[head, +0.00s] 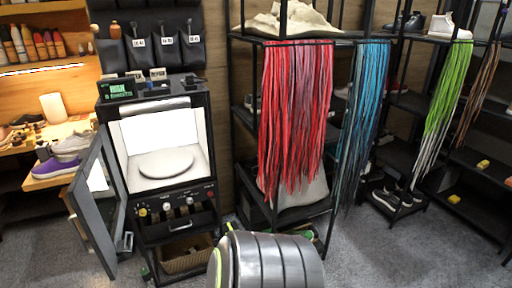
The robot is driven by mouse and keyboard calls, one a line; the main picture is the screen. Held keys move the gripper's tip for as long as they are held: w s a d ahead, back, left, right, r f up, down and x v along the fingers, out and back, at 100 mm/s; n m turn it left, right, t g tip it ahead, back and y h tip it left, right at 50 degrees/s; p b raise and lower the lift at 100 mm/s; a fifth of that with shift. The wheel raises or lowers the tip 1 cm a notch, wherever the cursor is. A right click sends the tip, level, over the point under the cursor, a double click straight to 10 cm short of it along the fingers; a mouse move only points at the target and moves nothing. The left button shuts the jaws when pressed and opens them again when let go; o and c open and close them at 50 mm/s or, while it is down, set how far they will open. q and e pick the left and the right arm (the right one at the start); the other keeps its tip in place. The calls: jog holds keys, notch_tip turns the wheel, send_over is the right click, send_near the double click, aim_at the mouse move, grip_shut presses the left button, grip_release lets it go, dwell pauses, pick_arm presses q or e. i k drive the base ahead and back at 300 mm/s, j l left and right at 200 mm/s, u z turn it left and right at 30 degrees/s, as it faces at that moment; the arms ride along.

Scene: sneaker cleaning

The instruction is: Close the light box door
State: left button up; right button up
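The light box (204,150) is a black cabinet with a lit white interior, left of the middle in the head view. A round white turntable (166,163) inside it is empty. Its dark framed door (92,222) stands wide open, swung out to the left of the opening. The front of the box is unobstructed from here. Neither of my grippers shows in the head view.
Below the opening is a panel with knobs (167,208). A wooden shelf with shoes (66,147) stands to the left, close behind the door. Black racks with hanging laces (295,120) stand to the right. Grey floor (375,250) is clear at the right front.

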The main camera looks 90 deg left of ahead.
aim_at(108, 249)
jog(key=k+j+u, duration=0.1)
jog(key=u, duration=0.35)
jog(key=k+j+u, duration=0.1)
jog(key=u, duration=0.4)
jog(key=j+u, duration=0.25)
jog(key=u, duration=0.2)
jog(key=k+j+u, duration=0.1)
jog(key=u, duration=0.4)
jog(key=j+u, duration=0.2)
jog(key=j, duration=0.35)
jog(key=j+u, duration=0.15)
jog(key=j, duration=0.4)
jog(key=i+j+u, duration=0.2)
jog(key=j, duration=0.3)
jog(key=j+u, duration=0.2)
jog(key=j, duration=0.35)
jog(key=i+j, duration=0.1)
jog(key=j, duration=0.15)
jog(key=i+j+z, duration=0.1)
jog(key=j, duration=0.1)
